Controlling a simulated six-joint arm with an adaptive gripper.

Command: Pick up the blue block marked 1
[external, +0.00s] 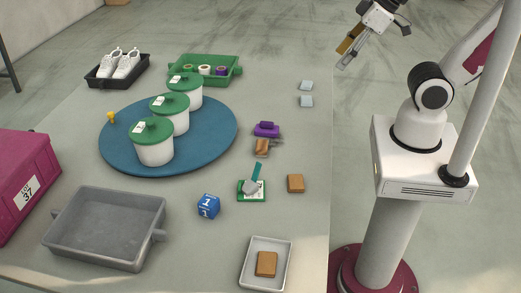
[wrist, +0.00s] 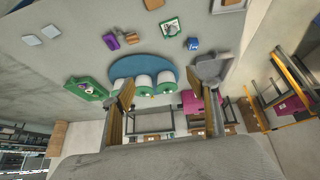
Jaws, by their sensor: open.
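The blue block marked 1 (external: 208,206) sits on the grey table, between the grey bin and the small green-and-white item. It also shows as a small blue shape (wrist: 193,44) near the top of the wrist view. My gripper (external: 349,56) is raised at the upper right of the external view, beyond the table's right edge and far from the block. In the wrist view its two fingers (wrist: 168,112) stand wide apart with nothing between them.
A grey bin (external: 107,262) stands left of the block. A white tray (external: 250,279) holds a brown block in front. A blue round mat (external: 222,134) carries lidded white pots. A green-and-white item (external: 243,196) and a brown block (external: 295,183) lie right of the blue block.

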